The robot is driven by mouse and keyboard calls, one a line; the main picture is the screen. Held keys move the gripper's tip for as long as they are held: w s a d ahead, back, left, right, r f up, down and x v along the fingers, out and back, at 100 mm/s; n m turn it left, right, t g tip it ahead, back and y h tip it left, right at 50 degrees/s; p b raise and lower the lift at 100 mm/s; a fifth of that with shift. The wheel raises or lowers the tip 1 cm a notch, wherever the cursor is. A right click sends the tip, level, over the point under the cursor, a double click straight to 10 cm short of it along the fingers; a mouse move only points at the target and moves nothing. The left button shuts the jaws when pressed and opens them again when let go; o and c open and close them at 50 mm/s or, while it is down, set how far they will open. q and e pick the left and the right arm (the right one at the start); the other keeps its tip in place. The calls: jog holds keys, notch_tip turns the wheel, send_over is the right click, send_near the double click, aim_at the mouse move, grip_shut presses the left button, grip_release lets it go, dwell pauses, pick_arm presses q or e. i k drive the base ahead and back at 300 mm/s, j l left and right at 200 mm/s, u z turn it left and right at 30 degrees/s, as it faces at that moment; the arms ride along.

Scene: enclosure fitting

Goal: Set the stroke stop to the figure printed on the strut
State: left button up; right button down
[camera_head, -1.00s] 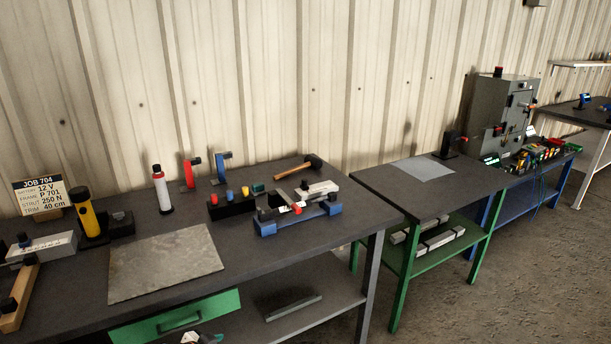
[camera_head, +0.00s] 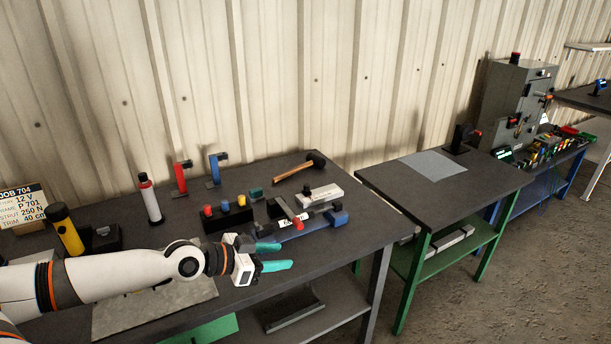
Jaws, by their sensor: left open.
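A blue fixture (camera_head: 310,226) lies near the right end of the dark bench. A grey bar with a red tip (camera_head: 288,212) lies across it, and a pale block with a black knob (camera_head: 320,196) sits just behind it. I cannot tell which part is the stroke stop or the strut, and no printed figure on them is legible. My left gripper (camera_head: 276,256) has its teal fingers apart and empty, in front of and to the left of the blue fixture. My right gripper is not in view.
A black block with coloured knobs (camera_head: 228,214) stands left of the fixture. Red (camera_head: 181,178) and blue (camera_head: 214,170) upright clamps, a white bottle (camera_head: 150,200) and a hammer (camera_head: 295,170) stand or lie behind. A green-legged table (camera_head: 450,192) stands right, across a gap.

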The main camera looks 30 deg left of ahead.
aim_at(306, 192)
jog(key=i+j, duration=1.25)
